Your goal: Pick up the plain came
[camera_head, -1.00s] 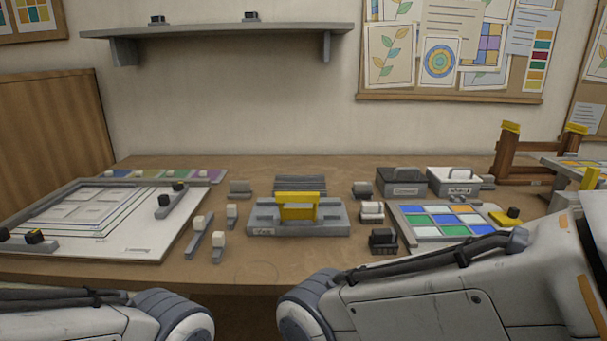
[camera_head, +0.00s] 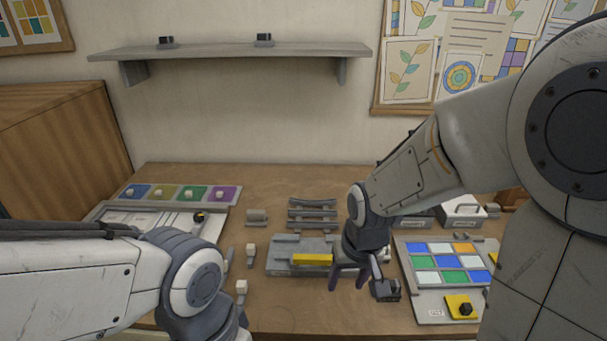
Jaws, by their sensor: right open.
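Several grey strips with pale knobs stand right of the left board, one (camera_head: 251,258) behind another (camera_head: 241,292). Dark grey bars (camera_head: 312,202) lie on a rack at the table's middle back. I cannot tell which of these is the plain came. My right gripper (camera_head: 348,280) is open and empty, fingers pointing down, over the right front of the grey jig (camera_head: 285,243) with a yellow block (camera_head: 312,260). A small dark block (camera_head: 385,290) is just right of it. My left arm covers much of the left board; its fingers are out of view.
A tray of blue, green, white and orange panes (camera_head: 445,262) lies at the right. A yellow piece with a dark knob (camera_head: 462,308) sits in front of it. Coloured squares with knobs (camera_head: 192,193) line the back left. A lidded white box (camera_head: 463,210) stands at the back right.

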